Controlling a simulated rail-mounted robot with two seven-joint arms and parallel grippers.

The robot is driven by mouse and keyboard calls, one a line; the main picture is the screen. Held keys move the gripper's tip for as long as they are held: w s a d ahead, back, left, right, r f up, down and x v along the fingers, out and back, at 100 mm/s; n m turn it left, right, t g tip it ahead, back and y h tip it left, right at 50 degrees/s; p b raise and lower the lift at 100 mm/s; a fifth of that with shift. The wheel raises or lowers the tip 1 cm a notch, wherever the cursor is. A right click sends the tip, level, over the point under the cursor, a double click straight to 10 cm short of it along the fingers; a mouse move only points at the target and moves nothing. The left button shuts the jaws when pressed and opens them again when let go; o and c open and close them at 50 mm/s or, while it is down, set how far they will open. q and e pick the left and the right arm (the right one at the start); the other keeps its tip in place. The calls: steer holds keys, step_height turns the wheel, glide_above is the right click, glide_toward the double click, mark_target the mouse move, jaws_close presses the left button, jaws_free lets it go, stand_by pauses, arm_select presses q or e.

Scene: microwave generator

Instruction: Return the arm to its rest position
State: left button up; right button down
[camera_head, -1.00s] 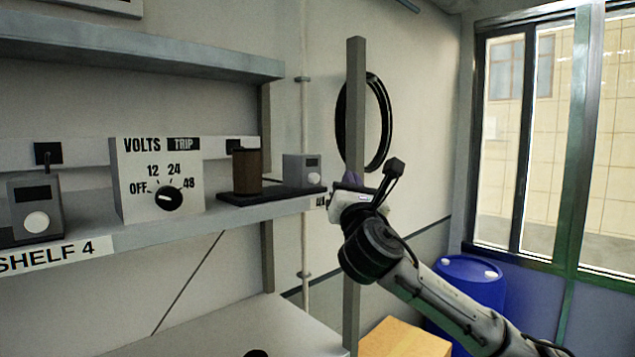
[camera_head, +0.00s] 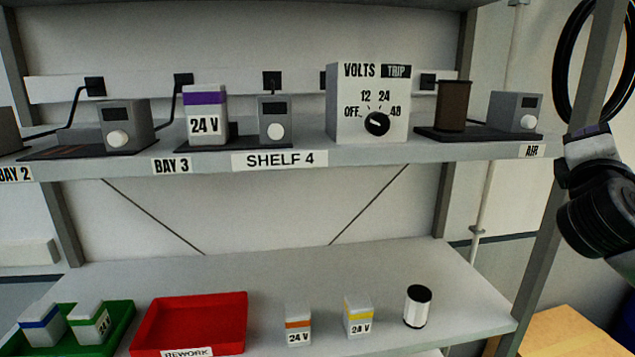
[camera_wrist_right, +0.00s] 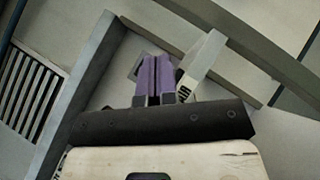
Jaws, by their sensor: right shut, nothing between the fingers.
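My right gripper (camera_head: 590,132) is at the right edge of the head view, beside the shelf post and right of the AIR label. Its purple fingers (camera_wrist_right: 153,78) show together in the right wrist view, shut and empty. They are in front of grey shelf framing, and I cannot tell the exact gap to it. Most of my right arm (camera_head: 600,205) is cut off by the picture's right edge. My left gripper is in neither view.
Shelf 4 (camera_head: 210,163) holds a purple-topped 24 V block (camera_head: 206,118), a VOLTS dial box (camera_head: 350,110), a brown cylinder (camera_head: 453,106) and grey meter boxes. A red rework tray (camera_head: 190,318) and several small items stand below. A shelf post (camera_head: 560,190) rises beside my arm.

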steer(key=s+a+r+m+t+y, duration=0.1)
steer(key=s+a+r+m+y, duration=0.15)
steer(key=s+a+m, duration=0.7)
steer(key=a+f+m+y+p, duration=0.1)
steer(key=a+f+m+y, duration=0.3)
steer(key=f, duration=0.5)
steer(key=s+a+f+g+y+p, duration=0.1)
steer(key=s+a+f+g+y, duration=0.15)
steer(key=f, duration=0.75)
steer(key=s+a+f+g+y+p, duration=0.1)
steer(key=s+f+g, duration=0.15)
steer(key=f, duration=0.85)
steer(key=s+a+f+g+y+p, duration=0.1)
steer(key=s+f+g+y+p, duration=0.15)
steer(key=f, duration=0.75)
steer(key=s+a+f+m+g+p, duration=0.1)
steer(key=s+f+g, duration=0.7)
steer(key=s+f, duration=1.3)
steer(key=shift+s+a+f+m+p, duration=0.2)
steer(key=shift+a+f+m+p, duration=0.15)
steer(key=shift+a+m, duration=0.1)
steer(key=shift+g+y, duration=0.25)
